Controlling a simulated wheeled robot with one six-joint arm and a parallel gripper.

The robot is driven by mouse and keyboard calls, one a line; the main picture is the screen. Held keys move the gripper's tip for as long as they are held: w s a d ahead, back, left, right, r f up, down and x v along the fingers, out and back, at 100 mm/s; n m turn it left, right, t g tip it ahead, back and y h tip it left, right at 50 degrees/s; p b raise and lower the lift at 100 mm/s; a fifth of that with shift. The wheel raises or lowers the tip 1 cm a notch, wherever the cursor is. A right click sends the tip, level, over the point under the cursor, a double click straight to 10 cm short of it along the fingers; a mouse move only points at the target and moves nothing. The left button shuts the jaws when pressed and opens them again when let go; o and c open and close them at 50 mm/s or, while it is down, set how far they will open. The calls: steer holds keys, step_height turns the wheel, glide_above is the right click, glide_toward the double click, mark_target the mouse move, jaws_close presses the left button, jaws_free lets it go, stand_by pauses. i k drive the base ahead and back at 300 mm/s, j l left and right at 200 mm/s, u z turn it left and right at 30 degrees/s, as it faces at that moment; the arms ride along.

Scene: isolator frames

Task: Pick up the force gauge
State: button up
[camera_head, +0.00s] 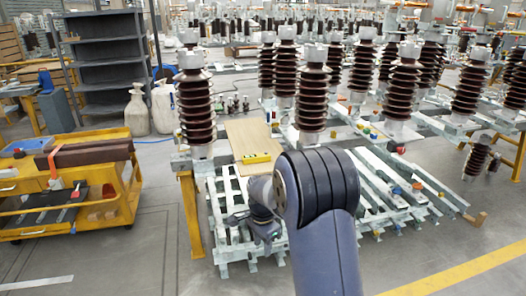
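I cannot make out for certain which item is the force gauge. A small yellow item with dark marks (257,158) lies on the light wooden board (250,135) on the metal frame; it is too small to identify. My gripper (262,234) is over the slatted metal frame, below the yellow item in the picture and apart from it. My arm's large dark joint hides part of the frame to the right of the gripper. The fingers are small and dark, and I cannot tell whether they are open or shut.
Brown ribbed insulators (196,105) stand on the metal frames (215,200) around the board. Small coloured items lie on the frame at right. A yellow cart (120,205) with tools stands at left, before a grey shelf (108,55). Floor between cart and frame is clear.

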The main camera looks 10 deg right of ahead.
mark_target(258, 157)
steer(key=i+j+z, duration=0.2)
steer(key=i, duration=0.4)
steer(key=i+j+z, duration=0.15)
steer(key=i, duration=0.45)
steer(key=i+j+z, duration=0.2)
steer(key=i+j, duration=0.15)
steer(key=i, duration=0.2)
steer(key=i+j+z, duration=0.15)
steer(key=i+j, duration=0.25)
steer(key=i, duration=0.15)
